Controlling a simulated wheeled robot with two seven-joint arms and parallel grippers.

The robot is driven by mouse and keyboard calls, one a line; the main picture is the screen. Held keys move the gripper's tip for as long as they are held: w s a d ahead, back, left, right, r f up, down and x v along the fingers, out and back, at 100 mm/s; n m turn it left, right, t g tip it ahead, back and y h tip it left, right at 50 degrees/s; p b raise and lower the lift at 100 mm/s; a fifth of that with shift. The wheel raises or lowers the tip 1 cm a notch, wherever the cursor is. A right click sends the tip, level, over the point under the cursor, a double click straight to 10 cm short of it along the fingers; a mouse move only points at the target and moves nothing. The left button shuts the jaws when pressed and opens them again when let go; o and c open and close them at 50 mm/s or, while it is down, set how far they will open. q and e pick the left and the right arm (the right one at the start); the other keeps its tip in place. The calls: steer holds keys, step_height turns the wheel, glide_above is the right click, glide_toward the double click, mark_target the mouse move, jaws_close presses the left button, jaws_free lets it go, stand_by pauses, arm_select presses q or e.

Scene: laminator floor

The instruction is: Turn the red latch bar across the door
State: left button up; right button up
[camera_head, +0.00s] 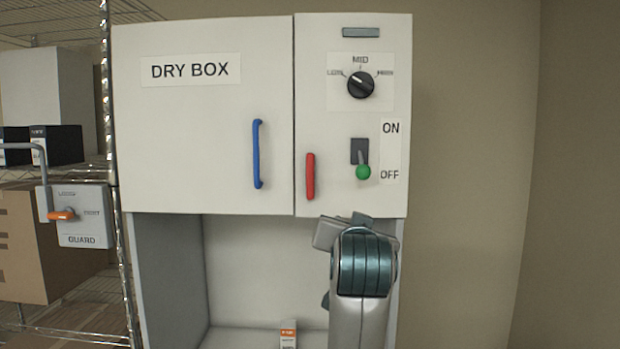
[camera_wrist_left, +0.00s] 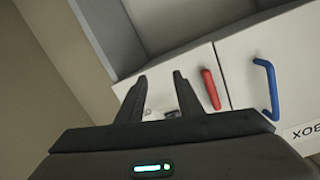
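The red latch bar (camera_head: 310,176) is upright on the right-hand panel of the dry box, just right of the seam with the door (camera_head: 190,120). It lies beside the door, not across it. My left arm rises from below in the head view, its wrist in front of the panel's lower edge, right of and below the bar. In the left wrist view my left gripper (camera_wrist_left: 160,80) is open, with nothing gripped. The red bar (camera_wrist_left: 211,89) stands to the right of its fingers, apart from them. My right gripper is not in view.
The door has a blue handle (camera_head: 257,154). The panel carries a black dial (camera_head: 361,85) and a green-tipped switch (camera_head: 362,171), down at OFF, close above my wrist. An open bay (camera_head: 265,265) lies below. A wire shelf with a guard box (camera_head: 83,217) stands left.

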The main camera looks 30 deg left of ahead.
arm_select(q)
steer(key=s+a+r+n+y+p, duration=0.1)
steer(key=s+r+n, duration=0.2)
steer(key=s+r, duration=0.8)
steer(key=shift+s+a+n+t+p, duration=0.3)
steer(key=shift+s+a+n+t, duration=0.1)
steer(key=shift+s, duration=0.55)
glide_toward(310, 165)
steer(key=shift+s+d+r, duration=0.25)
steer(key=shift+s+d, duration=0.45)
steer(key=shift+s, duration=0.05)
steer(key=shift+f+b+x, duration=0.15)
steer(key=shift+b+x, duration=1.3)
steer(key=shift+x, duration=1.15)
steer(key=shift+f+b+x, duration=0.15)
steer(key=shift+b+x, duration=1.3)
steer(key=shift+x, duration=1.15)
